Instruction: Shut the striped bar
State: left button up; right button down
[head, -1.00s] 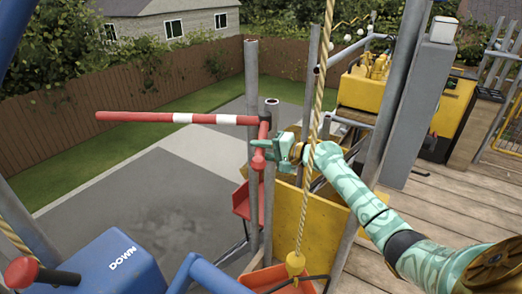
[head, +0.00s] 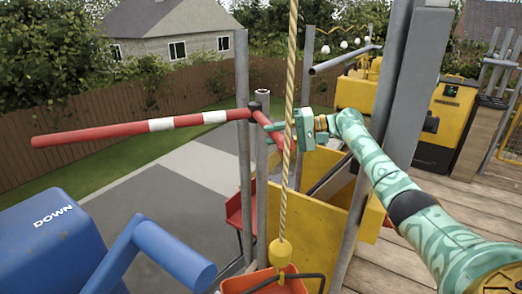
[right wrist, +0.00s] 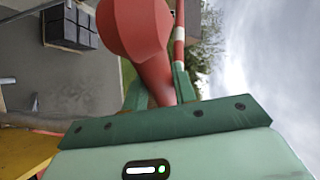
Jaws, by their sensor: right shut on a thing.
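The striped bar (head: 110,134), red with white bands, reaches left in the head view from a dark pivot at the top of a grey post (head: 262,160). A short red handle (head: 265,122) runs from the pivot down to the right. My right gripper (head: 284,132), pale green, is shut on this handle. In the right wrist view the handle (right wrist: 137,28) passes between the two green fingers (right wrist: 160,92), and its thick end is close to the camera. My left gripper is not in view.
A rope (head: 291,70) hangs in front of my right gripper, above an orange bucket (head: 262,284). A yellow panel (head: 310,205) and grey posts stand close by. A blue box marked DOWN (head: 50,245) is at lower left. Wooden decking (head: 450,195) lies to the right.

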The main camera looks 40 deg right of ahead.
jog(key=shift+s+d+f+n+g+y+b, duration=0.15)
jog(key=shift+d+n+g+y+b, duration=0.1)
jog(key=shift+d+g+b, duration=0.2)
jog(key=shift+s+d+f+n+g+y+b, duration=0.1)
jog(key=shift+d+n+g+y+b, duration=0.15)
jog(key=shift+d+g+b, duration=0.15)
jog(key=shift+d+r, duration=0.15)
jog(key=shift+r, duration=0.05)
jog(key=c, duration=1.1)
grip_release()
jog(key=shift+r, duration=0.1)
